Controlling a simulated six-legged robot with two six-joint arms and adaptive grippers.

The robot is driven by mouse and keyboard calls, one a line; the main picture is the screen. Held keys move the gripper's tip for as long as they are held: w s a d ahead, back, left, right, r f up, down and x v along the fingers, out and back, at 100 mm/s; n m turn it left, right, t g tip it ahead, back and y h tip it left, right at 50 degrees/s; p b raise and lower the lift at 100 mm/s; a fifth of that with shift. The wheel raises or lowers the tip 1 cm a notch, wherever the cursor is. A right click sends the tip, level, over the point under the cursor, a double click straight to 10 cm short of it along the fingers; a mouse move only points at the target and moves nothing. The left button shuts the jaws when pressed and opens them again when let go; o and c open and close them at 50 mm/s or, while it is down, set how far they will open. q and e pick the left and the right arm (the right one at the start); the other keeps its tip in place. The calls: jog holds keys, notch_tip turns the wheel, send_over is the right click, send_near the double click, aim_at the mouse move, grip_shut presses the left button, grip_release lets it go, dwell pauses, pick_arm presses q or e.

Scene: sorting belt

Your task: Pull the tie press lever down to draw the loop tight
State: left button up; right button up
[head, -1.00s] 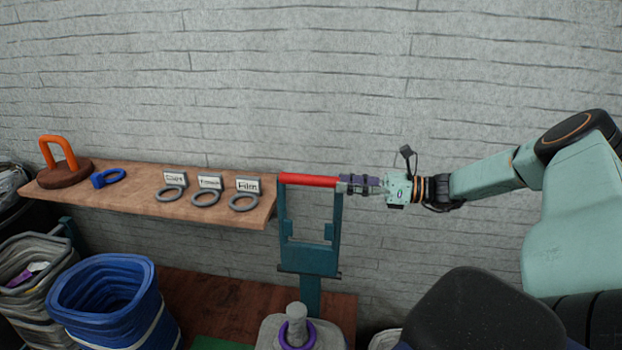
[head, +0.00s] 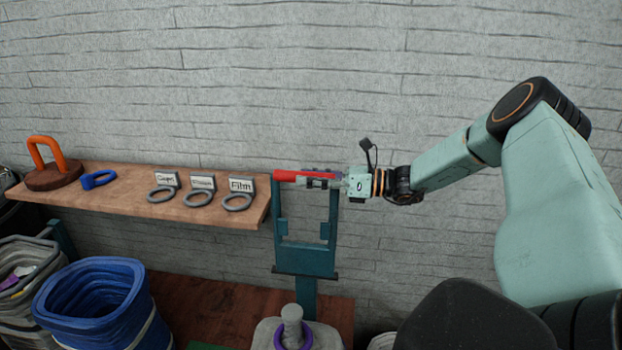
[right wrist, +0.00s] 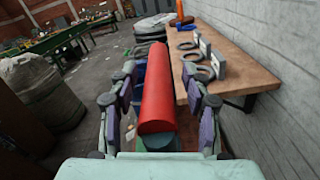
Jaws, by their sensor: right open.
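The tie press (head: 306,257) is a dark teal frame with a red bar handle (head: 290,176) across its top, in the middle of the head view. The red handle also shows in the right wrist view (right wrist: 156,95), running lengthwise between the two fingers. My right gripper (head: 317,179) is open around the right part of the handle; in the right wrist view (right wrist: 158,100) gaps show between the fingers and the bar. Below the press stands a grey piece with a post (head: 291,322) and a purple ring (head: 293,338) around its base. My left gripper is not in view.
A wooden shelf (head: 120,205) left of the press holds grey rings with labels, including Film (head: 241,185), a blue ring piece (head: 98,179) and an orange handle (head: 47,153). A blue bin (head: 95,300) stands below. A brick wall is close behind.

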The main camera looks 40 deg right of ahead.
jog(key=shift+c, duration=1.2)
jog(key=shift+a+r, duration=0.1)
jog(key=shift+a, duration=0.05)
jog(key=c, duration=0.3)
grip_shut()
